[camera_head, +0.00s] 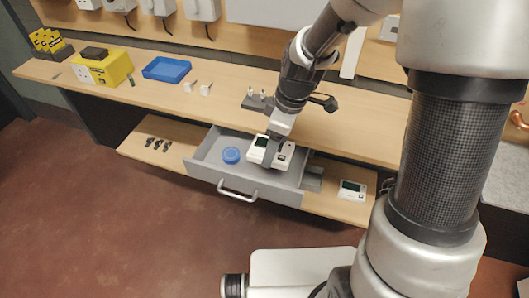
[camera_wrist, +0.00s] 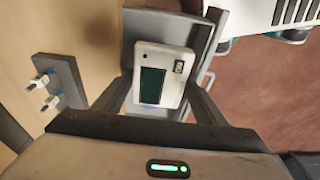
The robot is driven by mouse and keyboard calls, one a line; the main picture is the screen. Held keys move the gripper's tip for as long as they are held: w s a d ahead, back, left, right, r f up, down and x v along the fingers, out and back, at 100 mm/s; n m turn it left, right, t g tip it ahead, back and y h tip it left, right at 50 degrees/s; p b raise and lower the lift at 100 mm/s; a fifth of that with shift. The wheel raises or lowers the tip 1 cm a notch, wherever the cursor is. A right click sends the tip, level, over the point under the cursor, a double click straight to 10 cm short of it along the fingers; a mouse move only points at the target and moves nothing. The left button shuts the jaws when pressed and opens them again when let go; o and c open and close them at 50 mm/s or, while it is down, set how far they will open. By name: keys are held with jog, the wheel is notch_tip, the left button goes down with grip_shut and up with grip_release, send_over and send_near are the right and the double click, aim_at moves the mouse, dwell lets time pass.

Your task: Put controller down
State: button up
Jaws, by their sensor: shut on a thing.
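The controller (camera_wrist: 163,76) is a white box with a dark green screen. In the wrist view it sits between the two fingers of my gripper (camera_wrist: 158,100), which is shut on it. In the head view the controller (camera_head: 262,151) is at the open grey drawer (camera_head: 208,167), over its right part, under my gripper (camera_head: 272,150). I cannot tell whether it touches the drawer floor. My gripper hides part of it.
A round blue object (camera_head: 231,155) lies in the drawer left of the controller. Another white device with a screen (camera_head: 352,190) lies on the lower shelf at right. A blue tray (camera_head: 167,69) and yellow box (camera_head: 103,69) stand on the bench. Small black parts (camera_head: 158,144) lie on the shelf at left.

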jog(key=shift+f+b, duration=0.7)
jog(key=shift+f, duration=3.45)
jog(key=o, duration=0.8)
